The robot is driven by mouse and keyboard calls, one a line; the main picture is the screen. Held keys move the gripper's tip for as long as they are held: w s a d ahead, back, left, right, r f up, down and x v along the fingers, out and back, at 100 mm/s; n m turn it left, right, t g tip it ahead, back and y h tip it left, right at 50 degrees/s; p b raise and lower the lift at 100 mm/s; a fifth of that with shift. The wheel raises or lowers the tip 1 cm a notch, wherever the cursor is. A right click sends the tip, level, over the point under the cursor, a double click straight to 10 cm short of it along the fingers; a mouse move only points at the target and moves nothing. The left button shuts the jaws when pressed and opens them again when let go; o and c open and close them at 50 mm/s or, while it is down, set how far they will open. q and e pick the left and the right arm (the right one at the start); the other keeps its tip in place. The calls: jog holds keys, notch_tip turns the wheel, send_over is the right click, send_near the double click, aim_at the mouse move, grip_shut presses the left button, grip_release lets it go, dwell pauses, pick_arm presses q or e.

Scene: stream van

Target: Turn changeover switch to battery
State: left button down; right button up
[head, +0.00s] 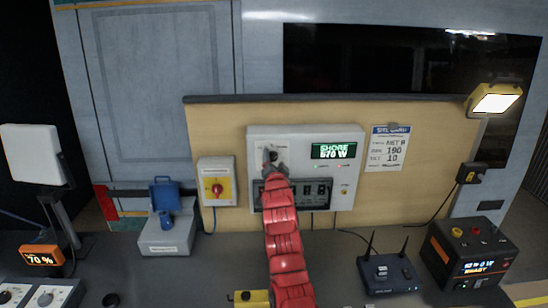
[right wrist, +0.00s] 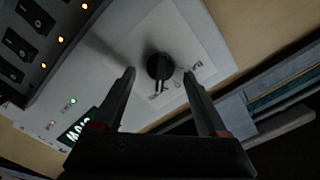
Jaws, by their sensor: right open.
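The changeover switch is a black rotary knob (right wrist: 158,68) on a white label plate (right wrist: 188,48); in the head view the knob (head: 273,155) is at the upper left of the grey wall panel (head: 340,133). My right gripper (head: 275,165) reaches it from below. In the right wrist view its fingers (right wrist: 159,76) are open, one on each side of the knob, with visible gaps. The label words are too blurred to read. The panel's green display (head: 333,151) reads SHORE with a watt figure. My left gripper is out of view.
Below the knob is a row of breakers (head: 318,192), partly behind my red arm. A router (head: 388,273) and a black-orange power unit (head: 470,253) stand on the counter at right.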

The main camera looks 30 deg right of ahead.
jog(key=shift+w+d, duration=0.15)
jog(key=shift+w, duration=0.1)
grip_shut()
dwell(0.3)
